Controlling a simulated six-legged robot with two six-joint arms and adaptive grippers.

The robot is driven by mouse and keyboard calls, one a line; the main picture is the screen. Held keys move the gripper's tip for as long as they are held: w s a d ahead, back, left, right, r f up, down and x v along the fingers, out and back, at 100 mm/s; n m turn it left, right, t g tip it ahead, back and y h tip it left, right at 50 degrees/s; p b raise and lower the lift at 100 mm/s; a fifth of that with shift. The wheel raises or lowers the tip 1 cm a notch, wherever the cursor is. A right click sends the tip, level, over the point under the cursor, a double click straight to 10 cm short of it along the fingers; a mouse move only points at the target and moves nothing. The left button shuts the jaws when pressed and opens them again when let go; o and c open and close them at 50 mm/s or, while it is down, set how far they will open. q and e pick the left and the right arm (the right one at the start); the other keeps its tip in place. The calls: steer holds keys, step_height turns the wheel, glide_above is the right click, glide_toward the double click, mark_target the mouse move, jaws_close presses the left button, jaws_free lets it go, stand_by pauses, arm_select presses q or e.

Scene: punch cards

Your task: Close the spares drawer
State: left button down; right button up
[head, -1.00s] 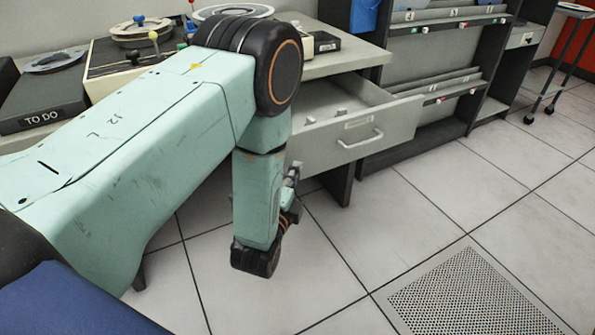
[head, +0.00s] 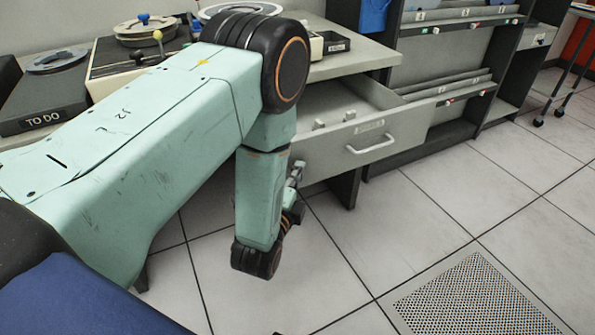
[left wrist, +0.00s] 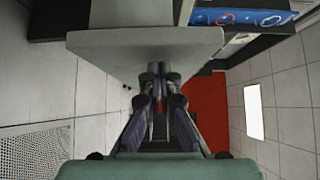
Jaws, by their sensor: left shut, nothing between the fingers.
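The drawer (head: 340,146) stands pulled out from under the desk, its front grey with a pale handle (head: 372,141) and a label. Several small grey pieces lie inside it. My left gripper (head: 297,174) is shut and empty, low at the left end of the drawer front, partly hidden by my forearm. In the left wrist view, the fingertips (left wrist: 160,72) are together at the edge of a grey panel (left wrist: 145,45), which looks like the drawer. I cannot tell whether they touch it. My right gripper is not in view.
The desk top (head: 350,62) holds a small black tray (head: 334,42), a machine with knobs and a "TO DO" box (head: 45,108). A dark rack (head: 450,65) stands to the right. The tiled floor before the drawer is clear, with a perforated floor panel (head: 475,298).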

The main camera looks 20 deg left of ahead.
arm_select(q)
steer(key=w+a, duration=0.3)
steer(key=a, duration=0.1)
steer(key=w+a, duration=0.3)
steer(key=a, duration=0.1)
steer(key=w+a, duration=0.4)
steer(key=a, duration=0.1)
steer(key=shift+w, duration=0.1)
steer(key=w+a, duration=0.2)
steer(key=w+a+b, duration=0.1)
steer(key=w+a, duration=0.1)
steer(key=a, duration=0.1)
steer(key=w+a+b, duration=0.1)
steer(key=w+a, duration=0.1)
steer(key=shift+a+f, duration=0.2)
steer(key=shift+a, duration=0.15)
steer(key=shift+w+a+r, duration=0.1)
steer(key=shift+w+a, duration=0.3)
steer(key=shift+a, duration=0.1)
steer(key=shift+w+a+r, duration=0.1)
steer(key=shift+a+r, duration=0.05)
steer(key=shift+r, duration=0.15)
steer(key=shift+r, duration=0.1)
